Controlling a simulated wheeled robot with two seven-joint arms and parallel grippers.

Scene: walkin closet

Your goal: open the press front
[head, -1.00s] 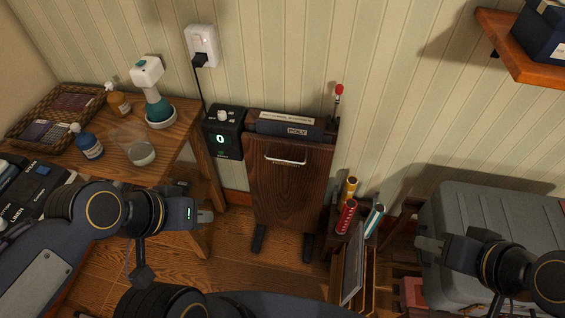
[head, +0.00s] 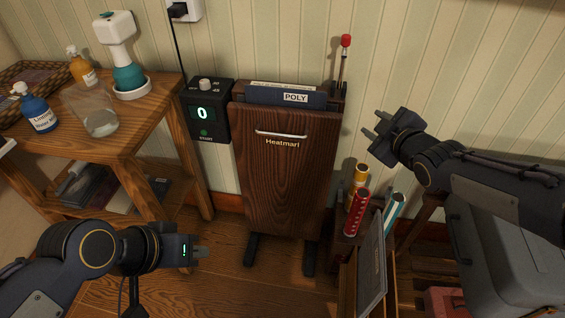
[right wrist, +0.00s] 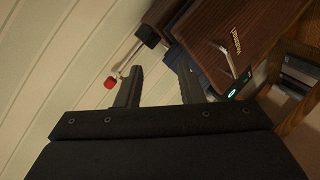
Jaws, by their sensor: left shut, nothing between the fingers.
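The press is a dark wooden upright unit. Its front panel (head: 285,180) looks closed and carries a silver handle bar (head: 281,134) near the top, above the word Heatmari. The handle (right wrist: 225,58) also shows in the right wrist view. My right gripper (head: 371,124) is open and empty, to the right of the press and apart from it. In the right wrist view its two fingers (right wrist: 158,88) stand apart, pointing toward the press top. My left gripper (head: 205,253) is shut and empty, low and left of the press.
A control box (head: 205,110) showing 0 is left of the press. A wooden side table (head: 150,130) with bottles stands further left. A red-tipped rod (head: 345,42) rises behind the press. Colored tubes (head: 357,212) stand in a rack at lower right, near a grey case (head: 510,240).

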